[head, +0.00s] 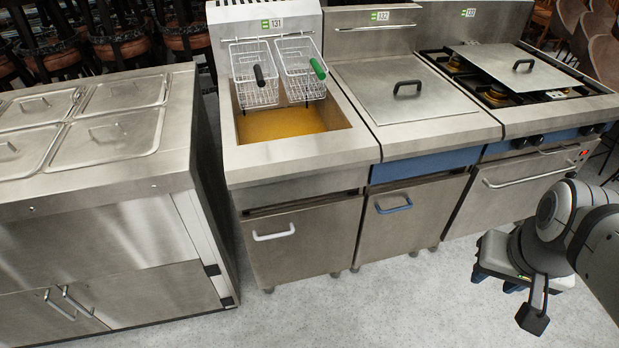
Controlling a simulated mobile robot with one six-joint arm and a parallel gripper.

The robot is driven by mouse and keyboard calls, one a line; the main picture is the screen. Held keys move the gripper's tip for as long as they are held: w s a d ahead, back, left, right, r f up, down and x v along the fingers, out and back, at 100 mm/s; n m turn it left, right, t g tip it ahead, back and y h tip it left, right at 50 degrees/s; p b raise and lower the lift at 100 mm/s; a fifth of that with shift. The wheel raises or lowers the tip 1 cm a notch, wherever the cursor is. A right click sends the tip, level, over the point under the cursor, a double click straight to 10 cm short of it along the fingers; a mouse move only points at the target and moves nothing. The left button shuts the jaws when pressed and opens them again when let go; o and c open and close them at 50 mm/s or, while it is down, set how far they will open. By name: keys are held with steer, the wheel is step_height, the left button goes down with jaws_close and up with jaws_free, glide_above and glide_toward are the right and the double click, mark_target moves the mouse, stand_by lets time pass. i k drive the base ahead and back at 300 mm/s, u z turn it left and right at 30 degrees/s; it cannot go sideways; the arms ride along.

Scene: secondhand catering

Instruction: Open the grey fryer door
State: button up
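The fryer (290,165) marked 131 stands left of centre, with two wire baskets over yellow oil. Its grey metal door (300,245) is shut and has a pale grey bar handle (274,233) near its top left. The neighbouring unit marked 132 has a similar grey door (410,222), also shut, with a blue handle (394,206). My gripper (496,281) is at the lower right, in front of the range, well apart from both doors. Blue parts show at its lower edge, but my arm hides most of it and I cannot see whether it is open.
A steel counter (125,180) with lidded pans stands close on the left, its front reaching further forward than the fryer. A range (525,185) with an oven handle stands on the right. The grey floor (370,305) before the fryer is clear.

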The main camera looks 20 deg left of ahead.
mark_target(296, 244)
steer(key=z, duration=0.05)
steer(key=k, duration=1.1)
steer(key=u, duration=0.65)
steer(key=i, duration=0.75)
steer(key=u, duration=0.05)
